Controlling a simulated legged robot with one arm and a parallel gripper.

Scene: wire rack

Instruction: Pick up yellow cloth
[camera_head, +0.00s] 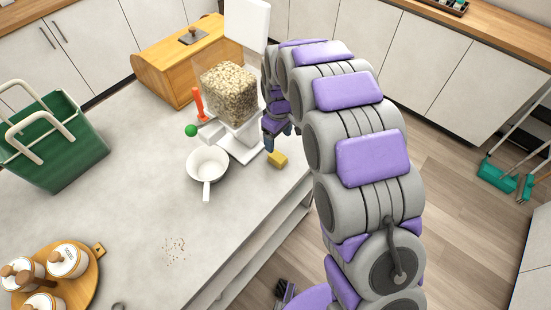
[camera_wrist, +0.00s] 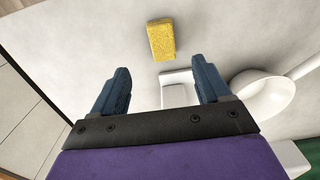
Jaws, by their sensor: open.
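A small yellow block-shaped thing (camera_head: 277,159), which I take for the yellow cloth, lies on the counter near its right edge. In the head view my gripper (camera_head: 279,134) is just above and behind the cloth, partly hidden by my arm.
A white scale-like base (camera_head: 240,152) under a clear grain container (camera_head: 229,92) stands close behind the cloth. A white pan (camera_head: 207,162) is to its left. A wooden bread box (camera_head: 170,62) and green basket (camera_head: 62,150) stand farther off. The counter's front middle (camera_head: 150,215) is mostly clear.

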